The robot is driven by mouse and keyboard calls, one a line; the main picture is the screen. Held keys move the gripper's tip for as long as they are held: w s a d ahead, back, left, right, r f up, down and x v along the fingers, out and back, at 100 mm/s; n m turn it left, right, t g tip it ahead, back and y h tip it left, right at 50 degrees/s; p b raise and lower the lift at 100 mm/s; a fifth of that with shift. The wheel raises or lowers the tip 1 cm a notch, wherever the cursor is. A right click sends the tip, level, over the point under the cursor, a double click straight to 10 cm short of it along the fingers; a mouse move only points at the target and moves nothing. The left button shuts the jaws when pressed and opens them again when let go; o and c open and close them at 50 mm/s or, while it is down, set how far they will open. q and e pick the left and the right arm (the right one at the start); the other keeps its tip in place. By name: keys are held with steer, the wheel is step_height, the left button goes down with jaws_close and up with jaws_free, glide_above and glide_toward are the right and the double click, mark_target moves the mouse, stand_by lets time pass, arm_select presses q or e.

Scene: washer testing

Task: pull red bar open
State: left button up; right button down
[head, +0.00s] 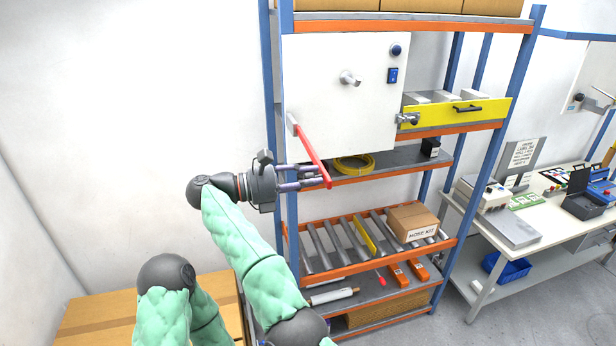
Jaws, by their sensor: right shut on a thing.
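The red bar (311,152) sticks out from a mount at the left side of the white panel (340,85) on the shelf rack. It slants down and to the right, out from the panel. My right gripper (318,177) comes in from the left and is shut on the bar's lower, outer end. The fingers cover part of that end. My left gripper is not in view.
Below are a yellow cable coil (353,165) and a roller shelf with a cardboard box (412,220). A white workbench (545,225) stands at right.

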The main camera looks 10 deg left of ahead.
steer(key=shift+d+r, duration=0.15)
steer(key=shift+r, duration=0.3)
steer(key=c, duration=1)
jaws_free()
steer(key=shift+f, duration=0.2)
steer(key=shift+f, duration=0.15)
